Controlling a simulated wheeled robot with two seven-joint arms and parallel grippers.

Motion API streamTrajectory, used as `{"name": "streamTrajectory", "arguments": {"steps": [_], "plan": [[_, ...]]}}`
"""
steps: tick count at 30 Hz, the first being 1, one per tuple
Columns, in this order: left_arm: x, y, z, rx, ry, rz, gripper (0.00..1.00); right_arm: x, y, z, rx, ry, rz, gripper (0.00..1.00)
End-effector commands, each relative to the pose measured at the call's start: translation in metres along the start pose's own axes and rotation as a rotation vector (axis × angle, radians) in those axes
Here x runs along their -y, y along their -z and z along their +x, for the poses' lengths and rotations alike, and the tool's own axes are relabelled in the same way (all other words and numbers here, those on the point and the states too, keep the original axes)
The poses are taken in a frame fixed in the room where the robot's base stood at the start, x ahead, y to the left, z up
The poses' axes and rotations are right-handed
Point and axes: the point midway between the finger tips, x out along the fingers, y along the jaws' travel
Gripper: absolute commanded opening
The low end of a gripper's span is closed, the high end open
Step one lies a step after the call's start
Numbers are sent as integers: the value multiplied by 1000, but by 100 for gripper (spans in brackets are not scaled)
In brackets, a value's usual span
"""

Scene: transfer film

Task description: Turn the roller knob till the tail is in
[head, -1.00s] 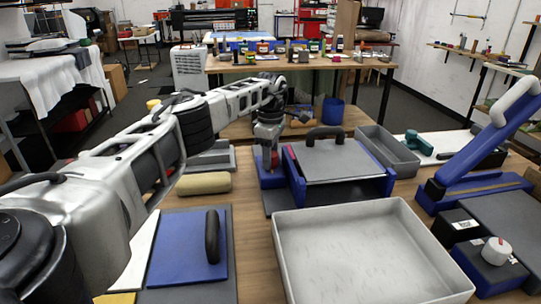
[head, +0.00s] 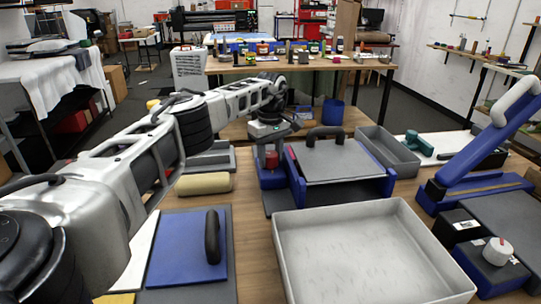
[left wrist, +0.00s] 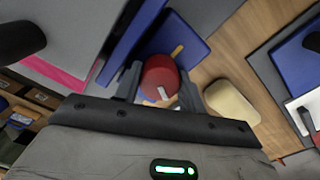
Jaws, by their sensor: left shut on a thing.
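The red roller knob (head: 272,160) stands on a blue block at the left side of a blue-and-grey roller unit (head: 335,160) with a black handle on top. My left gripper (head: 271,150) comes down over the knob from above. In the left wrist view, the knob (left wrist: 158,72) shows a white mark on its lower part and sits between the two fingers, which are shut on it. An orange mark (left wrist: 177,51) lies on the blue block beside the knob. A pink strip (left wrist: 52,80) shows along the unit's edge; I cannot tell whether it is the tail.
An empty pale tray (head: 350,285) stands in front of the unit. A tan roll (head: 204,183) and a blue board with a black handle (head: 185,255) lie to the left. A grey bin (head: 388,150) is behind right. A blue lever press (head: 470,170) stands at the right.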

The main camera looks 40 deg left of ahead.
Motion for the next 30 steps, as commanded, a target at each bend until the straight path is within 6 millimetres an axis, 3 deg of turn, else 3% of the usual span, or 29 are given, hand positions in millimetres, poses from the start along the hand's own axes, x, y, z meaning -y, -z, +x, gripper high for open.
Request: {"name": "streamTrajectory", "arguments": {"steps": [12, 13, 14, 24, 30], "plan": [[-1, 0, -2, 1, -6, 7, 17, 0, 0, 0, 0, 0, 0, 0], [-1, 0, -2, 1, -5, 7, 43, 0, 0, 0, 0, 0, 0, 0], [-1, 0, -2, 1, -5, 7, 48, 0, 0, 0, 0, 0, -1, 0], [-1, 0, -3, 0, -3, 6, 48, 0, 0, 0, 0, 1, -1, 0], [-1, 0, -30, 0, -6, 7, 48, 0, -4, 2, 1, 1, 0, 0]]}}
